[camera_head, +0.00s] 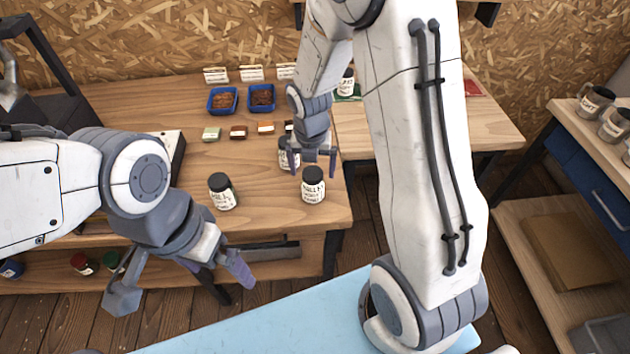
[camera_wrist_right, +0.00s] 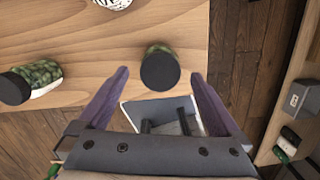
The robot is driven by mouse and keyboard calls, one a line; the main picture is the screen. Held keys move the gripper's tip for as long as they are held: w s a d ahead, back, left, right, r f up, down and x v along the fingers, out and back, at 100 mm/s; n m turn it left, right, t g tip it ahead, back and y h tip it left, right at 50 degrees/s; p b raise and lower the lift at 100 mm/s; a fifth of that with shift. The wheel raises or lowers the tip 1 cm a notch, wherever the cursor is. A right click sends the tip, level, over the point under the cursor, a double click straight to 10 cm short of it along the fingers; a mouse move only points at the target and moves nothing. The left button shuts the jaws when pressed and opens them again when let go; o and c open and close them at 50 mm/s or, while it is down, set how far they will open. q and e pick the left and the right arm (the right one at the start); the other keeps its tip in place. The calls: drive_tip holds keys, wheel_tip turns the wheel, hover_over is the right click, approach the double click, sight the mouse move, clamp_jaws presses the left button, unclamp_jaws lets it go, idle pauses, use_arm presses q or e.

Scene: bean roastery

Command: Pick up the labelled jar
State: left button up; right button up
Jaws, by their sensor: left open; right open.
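Several dark-lidded jars with pale labels are on the wooden table. One jar (camera_head: 313,187) stands near the table's front right corner, just below my right gripper (camera_head: 313,158) in the head view. In the right wrist view, a dark-lidded jar (camera_wrist_right: 160,70) shows between the open fingers of that gripper (camera_wrist_right: 160,85), which are empty. A second jar (camera_head: 222,193) stands to the left. A third jar (camera_head: 288,155) is partly hidden behind my right gripper. A fourth jar (camera_head: 347,83) stands farther back. My left gripper (camera_head: 185,283) is open and empty, low in front of the table.
Two blue trays (camera_head: 222,100) with brown contents, small coloured blocks (camera_head: 211,134) and white cards (camera_head: 215,75) are at the table's back. Mugs (camera_head: 594,102) stand on a right-hand bench (camera_head: 580,130). Jars (camera_head: 84,264) sit on the shelf below the table.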

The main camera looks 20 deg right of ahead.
drive_tip(key=f, duration=0.6)
drive_tip(key=shift+w+d+f, duration=0.2)
drive_tip(key=shift+w+f, duration=0.1)
drive_tip(key=shift+w, duration=0.1)
drive_tip(key=shift+r, duration=0.1)
drive_tip(key=c, duration=1.5)
